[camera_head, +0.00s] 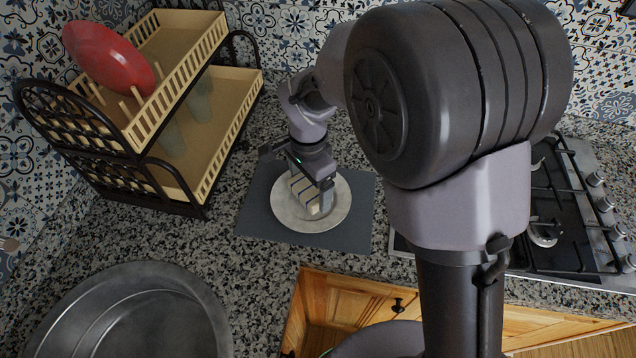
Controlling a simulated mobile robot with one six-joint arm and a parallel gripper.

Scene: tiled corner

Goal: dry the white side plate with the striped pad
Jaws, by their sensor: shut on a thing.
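The white side plate (331,214) lies flat on a dark grey mat (262,222) on the granite counter. My gripper (312,196) points down over the plate and is shut on the striped pad (303,189), which has pale and grey stripes. The pad is over the middle of the plate, close to its surface. I cannot tell whether it touches the plate. The gripper and pad hide part of the plate's middle.
A two-tier dish rack (190,93) with a red plate (107,57) stands at the back left. A round metal sink (130,310) is at the front left. A gas hob (580,215) is on the right. My arm hides much of the right side.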

